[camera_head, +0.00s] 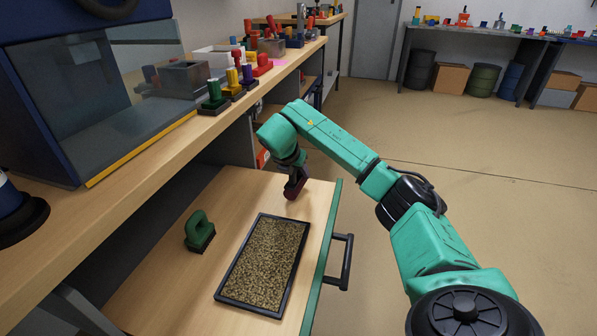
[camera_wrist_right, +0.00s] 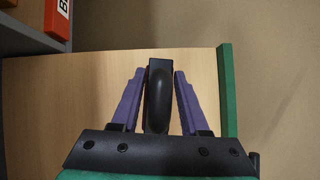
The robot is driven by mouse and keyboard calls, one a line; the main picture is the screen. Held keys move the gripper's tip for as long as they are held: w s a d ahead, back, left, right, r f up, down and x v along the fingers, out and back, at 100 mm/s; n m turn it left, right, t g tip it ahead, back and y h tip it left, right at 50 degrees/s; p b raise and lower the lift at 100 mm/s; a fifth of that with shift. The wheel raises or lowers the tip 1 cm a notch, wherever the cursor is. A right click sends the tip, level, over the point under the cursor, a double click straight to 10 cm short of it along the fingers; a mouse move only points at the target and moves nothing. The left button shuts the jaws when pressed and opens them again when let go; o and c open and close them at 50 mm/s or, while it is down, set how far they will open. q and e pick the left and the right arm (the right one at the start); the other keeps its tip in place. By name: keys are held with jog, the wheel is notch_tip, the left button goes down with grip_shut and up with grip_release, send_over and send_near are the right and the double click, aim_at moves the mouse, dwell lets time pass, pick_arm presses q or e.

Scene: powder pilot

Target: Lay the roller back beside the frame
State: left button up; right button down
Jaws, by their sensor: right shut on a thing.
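The roller shows a black rounded handle in the right wrist view (camera_wrist_right: 158,95), with a thin dark-red edge beside it. My right gripper (camera_head: 295,180) is shut on this handle, its purple fingers on both sides in the wrist view (camera_wrist_right: 159,95). In the head view the roller (camera_head: 292,194) is a small dark-red shape under the gripper, low over the drawer floor; I cannot tell if it touches. The black frame (camera_head: 289,292), filled with speckled grains, lies flat nearer to me, apart from the roller. My left gripper is not in view.
A green-handled block (camera_head: 200,230) stands in the drawer left of the frame. The drawer (camera_head: 170,285) has a green front (camera_head: 326,240) with a black handle (camera_head: 344,262). The workbench (camera_head: 150,160) with several stamps and a glass-fronted cabinet lies left. Drawer floor around the roller is clear.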

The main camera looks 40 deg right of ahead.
jog(key=shift+f+b, duration=0.3)
jog(key=shift+f, duration=0.25)
grip_release()
dwell(0.5)
